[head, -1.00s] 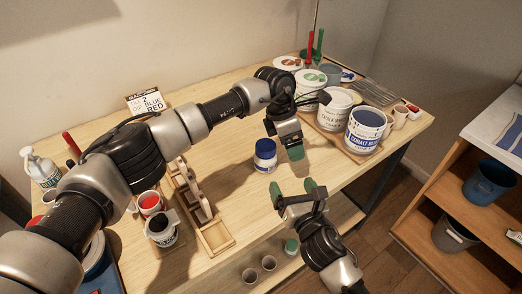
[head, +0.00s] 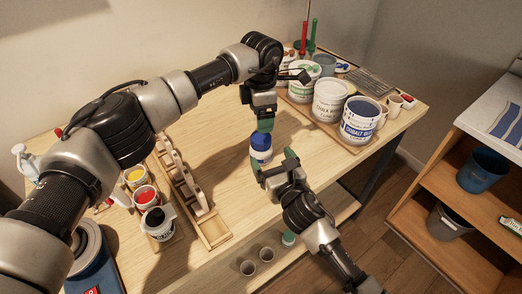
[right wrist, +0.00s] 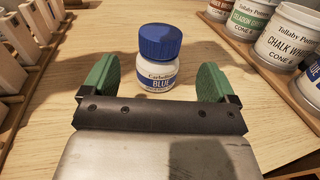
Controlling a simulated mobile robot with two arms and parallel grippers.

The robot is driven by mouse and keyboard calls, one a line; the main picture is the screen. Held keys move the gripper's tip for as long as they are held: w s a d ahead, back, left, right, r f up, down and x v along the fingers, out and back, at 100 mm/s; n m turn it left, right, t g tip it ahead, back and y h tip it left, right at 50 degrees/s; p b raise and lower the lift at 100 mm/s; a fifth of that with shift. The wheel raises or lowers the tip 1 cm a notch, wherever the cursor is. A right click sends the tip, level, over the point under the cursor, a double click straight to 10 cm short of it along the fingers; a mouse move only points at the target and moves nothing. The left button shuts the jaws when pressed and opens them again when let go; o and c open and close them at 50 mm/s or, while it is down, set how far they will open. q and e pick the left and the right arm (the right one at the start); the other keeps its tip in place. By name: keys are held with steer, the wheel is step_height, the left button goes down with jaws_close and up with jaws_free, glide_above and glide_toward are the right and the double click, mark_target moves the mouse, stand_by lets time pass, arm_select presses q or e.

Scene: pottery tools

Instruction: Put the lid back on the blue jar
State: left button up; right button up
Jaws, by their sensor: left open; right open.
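A small white jar labelled BLUE (head: 260,157) stands upright on the wooden table, with a blue lid (head: 261,141) sitting on its top. In the right wrist view the lid (right wrist: 160,42) looks level on the jar (right wrist: 156,75); whether it is screwed tight I cannot tell. My left gripper (head: 265,123) is open, pointing down just above or behind the lid, with one green pad clearly visible. My right gripper (head: 272,164) is open and low at the jar's near side. Its green fingers stand on either side of the jar in the right wrist view, apart from it.
Large glaze tubs, including an open cobalt blue one (head: 361,119), stand on a tray to the right. A wooden rack (head: 188,190) and paint cups (head: 146,197) stand to the left. The table's front edge lies close to the right arm.

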mark_target(265, 147)
steer(key=x, duration=0.5)
steer(key=shift+w+a, duration=0.15)
steer(key=shift+w, duration=0.2)
arm_select(q)
steer(key=shift+o, duration=0.4)
arm_select(e)
steer(key=c, duration=1.5)
arm_select(q)
steer(key=shift+o, duration=0.8)
steer(key=shift+w+a+r, duration=0.1)
steer(key=shift+a+r, duration=0.05)
steer(key=shift+r, duration=0.05)
arm_select(e)
jaws_close()
arm_select(q)
steer(key=shift+n+g+h, duration=0.6)
steer(key=shift+n+h, duration=0.1)
steer(key=shift+h, duration=0.1)
steer(key=r, duration=0.1)
steer(key=a+r, duration=0.1)
steer(key=w+r, duration=0.1)
steer(key=shift+a+r, duration=0.3)
steer(key=shift+r, duration=0.05)
steer(key=f, duration=0.4)
steer(key=d+f, duration=0.1)
steer(key=f, duration=0.3)
steer(key=s+f, duration=0.1)
steer(key=f, duration=0.3)
steer(key=shift+d, duration=0.35)
steer(key=shift+c, duration=0.2)
